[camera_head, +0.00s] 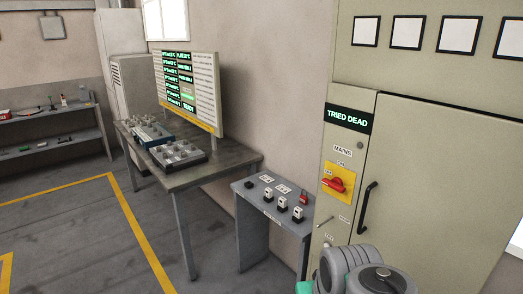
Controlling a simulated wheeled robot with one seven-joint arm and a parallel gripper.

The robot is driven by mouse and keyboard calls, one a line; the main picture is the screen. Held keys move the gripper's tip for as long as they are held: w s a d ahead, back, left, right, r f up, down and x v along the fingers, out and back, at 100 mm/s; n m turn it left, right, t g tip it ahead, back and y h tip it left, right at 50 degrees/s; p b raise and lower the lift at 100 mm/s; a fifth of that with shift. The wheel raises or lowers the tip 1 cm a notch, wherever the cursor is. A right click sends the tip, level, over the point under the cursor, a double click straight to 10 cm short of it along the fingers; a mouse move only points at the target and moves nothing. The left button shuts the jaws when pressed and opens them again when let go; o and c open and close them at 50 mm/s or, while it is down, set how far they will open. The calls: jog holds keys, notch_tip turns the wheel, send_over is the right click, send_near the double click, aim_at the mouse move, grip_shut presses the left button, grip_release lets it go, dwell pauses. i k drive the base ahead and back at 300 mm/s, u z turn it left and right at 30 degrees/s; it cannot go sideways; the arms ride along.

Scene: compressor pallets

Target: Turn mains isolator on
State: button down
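The mains isolator is a red rotary handle (339,184) on a yellow plate (343,171), on the front of a tall beige cabinet (437,188) at the right. The handle lies roughly sideways, its left end near a small label that seems to read OFF. ON is marked above it, and a MAINS label (343,150) sits higher. A dark sign (347,117) above reads TRIED DEAD in pale letters. Grey rounded links of my arm show at the bottom, below the isolator. My gripper's fingers do not show.
A black door handle (367,207) stands right of the isolator. A small grey table (245,196) with several small padlock-like items is left of the cabinet. A larger workbench (226,166) holds trays and a display board (189,92). Floor at the left is open, with yellow lines.

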aim_at(336, 184)
jog(key=z, duration=0.55)
jog(key=k, duration=0.65)
jog(key=u, duration=0.2)
jog(key=i, duration=0.9)
jog(key=u, duration=1.45)
jog(key=i, duration=0.3)
jog(key=u, duration=0.3)
